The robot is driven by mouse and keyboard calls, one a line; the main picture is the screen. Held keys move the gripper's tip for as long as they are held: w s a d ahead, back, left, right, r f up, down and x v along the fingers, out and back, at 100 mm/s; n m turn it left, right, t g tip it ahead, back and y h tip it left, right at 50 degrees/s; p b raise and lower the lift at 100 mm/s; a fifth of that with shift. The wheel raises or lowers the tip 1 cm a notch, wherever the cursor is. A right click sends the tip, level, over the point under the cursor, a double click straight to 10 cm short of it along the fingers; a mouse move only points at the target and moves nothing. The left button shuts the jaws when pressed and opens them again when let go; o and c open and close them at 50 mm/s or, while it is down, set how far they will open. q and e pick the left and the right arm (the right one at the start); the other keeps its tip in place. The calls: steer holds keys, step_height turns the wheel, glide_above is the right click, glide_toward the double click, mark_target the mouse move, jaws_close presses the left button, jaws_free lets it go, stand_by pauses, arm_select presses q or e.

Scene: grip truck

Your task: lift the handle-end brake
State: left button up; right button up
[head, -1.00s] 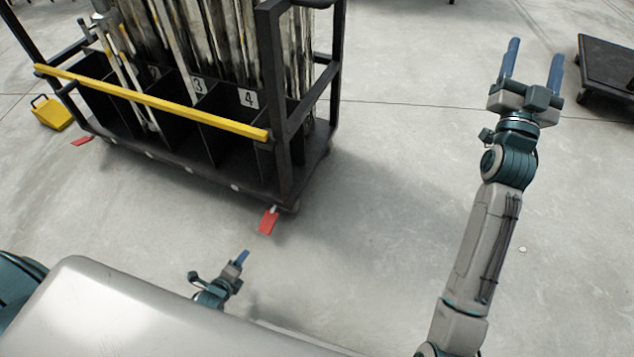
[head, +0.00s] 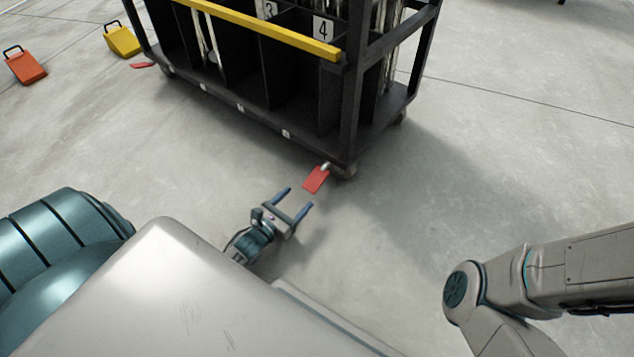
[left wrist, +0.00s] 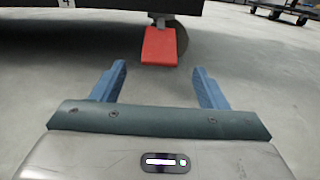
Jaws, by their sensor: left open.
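A red brake pedal (head: 316,179) sticks out low by the wheel at the near right corner of the dark grip truck (head: 262,122). It slopes down close to the floor. My left gripper (head: 299,198) is low over the floor, just short of this pedal, with its blue fingers apart and nothing between them. In the left wrist view the pedal (left wrist: 160,46) lies straight ahead, centred between and beyond the open fingers (left wrist: 160,69). Another red pedal (head: 142,65) shows at the truck's far left corner. My right gripper is out of view.
A yellow bar (head: 275,30) runs along the truck's side above numbered compartments. A yellow wedge (head: 123,41) and an orange one (head: 25,67) stand on the floor at left. The floor right of the truck is clear. Another low cart (left wrist: 285,10) stands far back.

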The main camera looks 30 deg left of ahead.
mark_target(311, 184)
arm_select(q)
steer(key=w+b, duration=0.1)
steer(key=w, duration=0.2)
steer(key=w+b, duration=0.1)
steer(key=w, duration=0.1)
steer(key=w+b, duration=0.2)
steer(key=w, duration=0.1)
steer(key=shift+w+d+f, duration=0.1)
steer(key=shift+w+d, duration=0.25)
steer(key=shift+d, duration=0.05)
steer(key=shift+w, duration=0.55)
steer(key=c, duration=1.3)
steer(key=shift+c, duration=0.5)
